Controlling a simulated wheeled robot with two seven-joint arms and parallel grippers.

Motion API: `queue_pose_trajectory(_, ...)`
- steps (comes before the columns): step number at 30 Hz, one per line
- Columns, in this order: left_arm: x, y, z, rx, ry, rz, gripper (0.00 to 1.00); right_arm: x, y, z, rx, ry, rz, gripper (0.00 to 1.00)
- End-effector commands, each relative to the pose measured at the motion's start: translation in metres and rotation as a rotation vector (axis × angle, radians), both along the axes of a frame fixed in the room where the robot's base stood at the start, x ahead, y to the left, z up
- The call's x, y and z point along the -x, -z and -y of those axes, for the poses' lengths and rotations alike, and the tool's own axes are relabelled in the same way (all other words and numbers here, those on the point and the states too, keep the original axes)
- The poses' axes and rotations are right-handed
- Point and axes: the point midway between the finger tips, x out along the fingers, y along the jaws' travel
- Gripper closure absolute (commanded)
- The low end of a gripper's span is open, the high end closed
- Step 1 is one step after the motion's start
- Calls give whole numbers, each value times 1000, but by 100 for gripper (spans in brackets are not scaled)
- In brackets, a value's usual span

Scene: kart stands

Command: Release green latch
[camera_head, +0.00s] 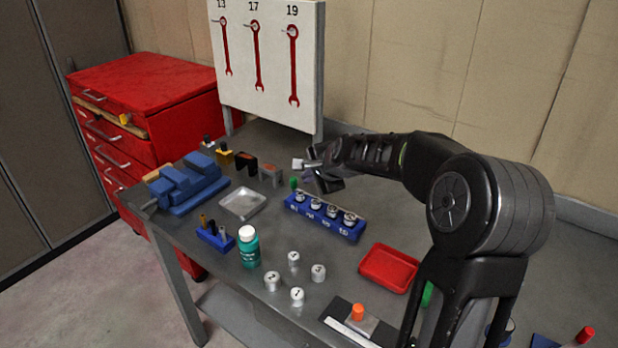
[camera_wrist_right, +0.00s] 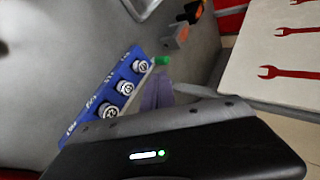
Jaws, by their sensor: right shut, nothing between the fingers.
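A small green latch (camera_head: 293,183) stands at the left end of the blue socket rack (camera_head: 350,233). In the right wrist view the green latch (camera_wrist_right: 161,60) shows at the rack's far end, just beyond the fingers. My right gripper (camera_head: 322,178) is shut and empty, above and a little right of the latch, close to the rack's back left end. Whether it touches the latch I cannot tell. Its fingers (camera_wrist_right: 157,92) show blurred in the right wrist view. Several metal sockets sit in the rack. My left gripper is not in view.
A metal tray (camera_head: 243,203), a teal bottle (camera_head: 248,248) and white numbered weights lie in front. A red tray (camera_head: 388,268) is to the right. A wrench board (camera_head: 270,60) stands behind.

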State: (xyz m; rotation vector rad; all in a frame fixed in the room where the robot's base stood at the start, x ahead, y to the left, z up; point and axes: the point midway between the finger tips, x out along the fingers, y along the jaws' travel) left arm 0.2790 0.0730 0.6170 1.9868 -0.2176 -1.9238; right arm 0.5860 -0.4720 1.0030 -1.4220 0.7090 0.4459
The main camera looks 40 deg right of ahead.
Motion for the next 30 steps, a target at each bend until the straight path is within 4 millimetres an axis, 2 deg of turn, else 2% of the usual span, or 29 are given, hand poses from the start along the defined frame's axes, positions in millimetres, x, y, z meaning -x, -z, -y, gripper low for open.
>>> queue_pose_trajectory(9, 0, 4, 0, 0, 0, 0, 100, -38, 39, 7, -1, 1, -3, 100)
queue_pose_trajectory(14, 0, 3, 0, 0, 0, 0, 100, -52, 50, 10, -1, 1, -2, 100)
queue_pose_trajectory(30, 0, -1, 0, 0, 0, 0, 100, -62, 53, 8, -1, -1, 0, 100)
